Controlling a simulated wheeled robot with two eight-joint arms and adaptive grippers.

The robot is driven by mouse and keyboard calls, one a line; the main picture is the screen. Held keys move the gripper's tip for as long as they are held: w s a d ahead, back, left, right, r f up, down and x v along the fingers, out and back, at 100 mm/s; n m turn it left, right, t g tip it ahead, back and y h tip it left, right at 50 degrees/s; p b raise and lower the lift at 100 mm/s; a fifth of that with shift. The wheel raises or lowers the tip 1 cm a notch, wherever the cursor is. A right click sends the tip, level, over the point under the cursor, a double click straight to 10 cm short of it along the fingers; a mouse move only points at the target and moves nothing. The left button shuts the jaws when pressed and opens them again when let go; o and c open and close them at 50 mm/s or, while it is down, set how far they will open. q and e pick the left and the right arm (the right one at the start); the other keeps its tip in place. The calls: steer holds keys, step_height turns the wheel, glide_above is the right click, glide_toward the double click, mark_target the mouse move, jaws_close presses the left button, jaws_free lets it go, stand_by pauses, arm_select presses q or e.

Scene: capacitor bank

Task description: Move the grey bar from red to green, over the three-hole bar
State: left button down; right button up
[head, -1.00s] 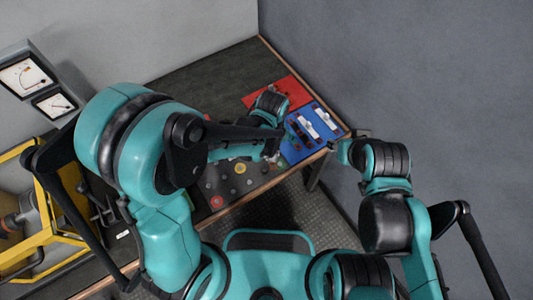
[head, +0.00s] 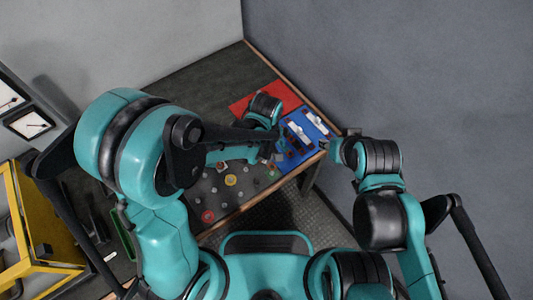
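A dark board (head: 213,196) on the bench carries several small posts, with a red ring (head: 208,216), a yellow ring (head: 231,180) and a green ring (head: 272,169). I cannot pick out the grey bar or the three-hole bar for certain; pale bars (head: 318,121) lie in the blue tray (head: 291,122). My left gripper (head: 268,151) is at the board's far right end, beside the blue tray, mostly hidden by its own arm. My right gripper (head: 326,147) is at the bench edge by the blue tray, small and largely hidden. Whether either is open or holds anything does not show.
A red mat (head: 242,106) lies behind the blue tray, partly covered by my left arm. A green-edged tray (head: 123,232) and a yellow-framed case (head: 30,220) are at the left. A grey wall rises right behind the bench's edge. The bench's far part is clear.

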arm_select(q)
steer(key=shift+f+b, duration=1.3)
steer(key=shift+f, duration=0.4)
steer(key=shift+f+b, duration=0.55)
steer(key=shift+f, duration=0.05)
steer(key=c, duration=1.6)
jaws_free()
steer(key=shift+o, duration=0.2)
steer(key=shift+r, duration=0.15)
step_height(320, 180, up, 12)
steer(key=shift+f, duration=0.1)
steer(key=s+a+r+m+t, duration=0.2)
steer(key=a+m+t, duration=0.1)
steer(key=a, duration=0.6)
steer(key=s+a+r+m+t, duration=0.3)
steer(key=a+m+t, duration=0.1)
steer(key=a, duration=0.5)
steer(key=shift+r, duration=0.2)
